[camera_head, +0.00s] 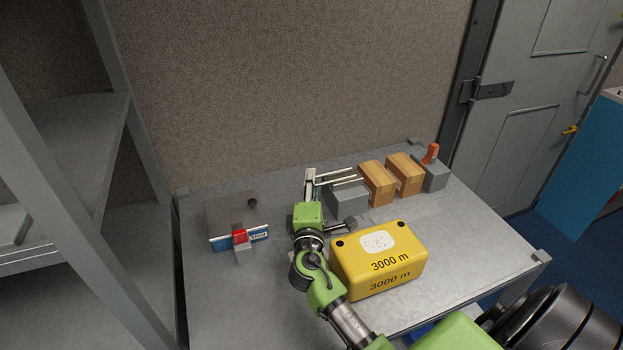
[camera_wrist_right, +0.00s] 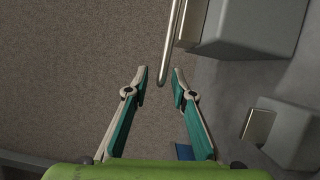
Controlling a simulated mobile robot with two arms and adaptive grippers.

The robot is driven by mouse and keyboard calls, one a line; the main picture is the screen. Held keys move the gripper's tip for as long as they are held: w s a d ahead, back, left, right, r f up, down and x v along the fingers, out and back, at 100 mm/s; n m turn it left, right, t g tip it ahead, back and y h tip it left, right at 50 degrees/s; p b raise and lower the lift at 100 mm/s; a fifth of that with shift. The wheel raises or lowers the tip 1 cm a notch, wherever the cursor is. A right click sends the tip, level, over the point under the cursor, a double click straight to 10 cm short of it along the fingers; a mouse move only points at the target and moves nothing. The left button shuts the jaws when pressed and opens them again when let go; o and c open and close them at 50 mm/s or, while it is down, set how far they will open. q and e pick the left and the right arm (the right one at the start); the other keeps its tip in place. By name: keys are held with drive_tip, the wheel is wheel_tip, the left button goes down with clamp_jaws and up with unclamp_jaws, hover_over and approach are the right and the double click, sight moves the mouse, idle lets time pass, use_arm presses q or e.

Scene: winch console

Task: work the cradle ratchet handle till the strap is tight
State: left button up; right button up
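The cradle on the grey table has grey end blocks (camera_head: 345,201) and two wooden blocks (camera_head: 378,184). Thin metal rods (camera_head: 336,172) stick out from its left end toward my right gripper (camera_head: 311,178); I take them for the ratchet handle. In the wrist view, the right gripper (camera_wrist_right: 161,72) is open, with one fingertip on each side of a rod's rounded end (camera_wrist_right: 173,42). Contact cannot be told. A grey block (camera_wrist_right: 245,28) is beside the rod. The strap cannot be made out. My left gripper is out of view.
A yellow box (camera_head: 376,285) marked 3000 m stands in front of the cradle. An orange piece (camera_head: 431,153) tops the right grey block. A metal shelf (camera_head: 75,128) stands far left.

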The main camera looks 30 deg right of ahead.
drive_tip(key=shift+w+d, duration=0.25)
drive_tip(key=shift+w, duration=0.05)
clamp_jaws()
